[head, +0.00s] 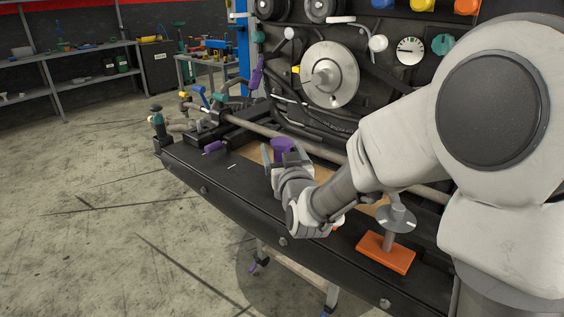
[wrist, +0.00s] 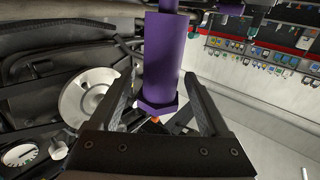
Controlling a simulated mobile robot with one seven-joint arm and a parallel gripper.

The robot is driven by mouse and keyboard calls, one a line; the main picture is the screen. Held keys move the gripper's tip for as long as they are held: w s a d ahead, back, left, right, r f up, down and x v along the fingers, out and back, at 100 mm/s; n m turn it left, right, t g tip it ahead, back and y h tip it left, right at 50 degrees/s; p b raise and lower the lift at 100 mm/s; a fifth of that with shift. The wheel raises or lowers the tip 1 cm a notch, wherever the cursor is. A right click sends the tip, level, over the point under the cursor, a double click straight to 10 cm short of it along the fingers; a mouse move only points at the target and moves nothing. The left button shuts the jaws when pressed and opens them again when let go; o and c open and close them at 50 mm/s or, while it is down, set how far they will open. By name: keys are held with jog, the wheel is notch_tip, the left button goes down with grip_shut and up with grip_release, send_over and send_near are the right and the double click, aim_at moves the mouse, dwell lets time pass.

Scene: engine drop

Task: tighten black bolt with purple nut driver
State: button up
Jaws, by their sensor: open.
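A purple tool (head: 284,146), which looks like the nut driver, shows at my gripper (head: 281,157) above the bench in the head view. In the wrist view it is a long purple cylinder (wrist: 167,50) with a wider hexagonal end, lying in line with the gap between the fingers of my gripper (wrist: 163,82). The fingers are open, one on each side of it; I cannot tell whether they touch it. Another purple piece (head: 213,147) lies on the black bench edge, and a slim purple piece (head: 257,74) stands farther back. I cannot pick out the black bolt.
An orange block (head: 386,252) with a grey post and disc stands on the bench edge, right of my gripper. A long grey bar (head: 270,133) runs along the bench. Behind it is a panel with a silver disc (head: 330,75) and hoses. Open floor lies left.

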grip_shut()
dwell(0.3)
jog(key=shift+r, duration=0.2)
